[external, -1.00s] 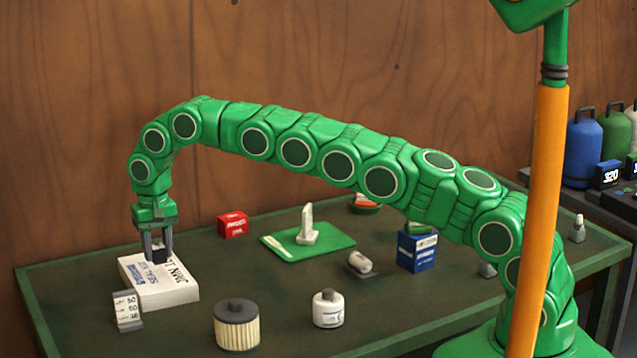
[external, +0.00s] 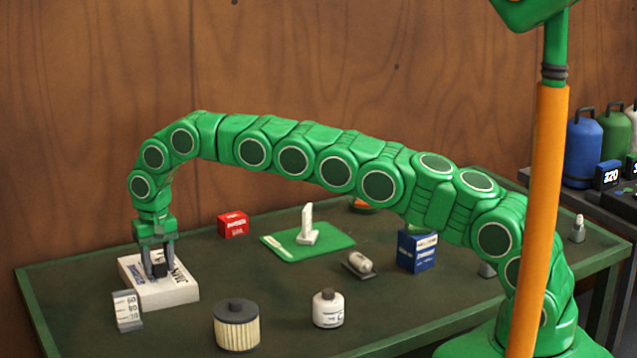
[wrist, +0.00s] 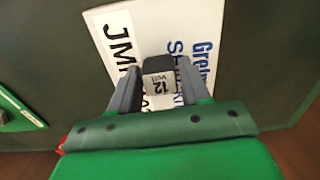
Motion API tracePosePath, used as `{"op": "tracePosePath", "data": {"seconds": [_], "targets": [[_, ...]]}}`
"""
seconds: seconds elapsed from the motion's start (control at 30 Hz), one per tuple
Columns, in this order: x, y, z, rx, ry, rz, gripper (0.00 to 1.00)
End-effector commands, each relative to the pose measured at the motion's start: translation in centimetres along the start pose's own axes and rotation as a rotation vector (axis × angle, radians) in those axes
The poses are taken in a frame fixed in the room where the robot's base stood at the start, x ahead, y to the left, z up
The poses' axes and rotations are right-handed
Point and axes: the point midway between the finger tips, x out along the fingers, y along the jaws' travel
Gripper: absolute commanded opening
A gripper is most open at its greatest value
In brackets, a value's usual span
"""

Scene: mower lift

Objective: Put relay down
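The relay is a small dark block (wrist: 158,66) with a pale "12 volt" label, seen between my fingers in the wrist view. My gripper (external: 160,268) is shut on it, with one finger on either side. The gripper points down over a white printed box (external: 178,289) at the table's left end. The box's lettered face also shows under the fingers in the wrist view (wrist: 118,38). The relay is at or just above the box's top; I cannot tell whether it touches. In the external view the fingers partly hide the relay.
A small white numbered block (external: 127,311) stands just in front of the box. A ribbed filter (external: 237,327) and a white bottle (external: 328,309) stand to the right. A red box (external: 233,224) and a green mat (external: 300,246) lie behind. Bare table separates them.

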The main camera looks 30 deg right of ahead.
Motion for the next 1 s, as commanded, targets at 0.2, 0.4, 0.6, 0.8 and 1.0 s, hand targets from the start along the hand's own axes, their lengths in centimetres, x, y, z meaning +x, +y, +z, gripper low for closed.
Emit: {"op": "tracePosePath", "data": {"seconds": [0.2,0.4,0.6,0.8,1.0], "targets": [[0.0,0.0,0.0,0.000,0.000,0.000,0.66],[-0.1,0.0,0.0,0.000,0.000,0.000,0.66],[-1.8,0.0,0.0,0.000,0.000,0.000,0.66],[-5.5,-0.1,-0.1,0.000,0.004,-0.003,0.66],[-8.2,-0.1,-0.1,0.000,0.002,-0.002,0.66]]}}
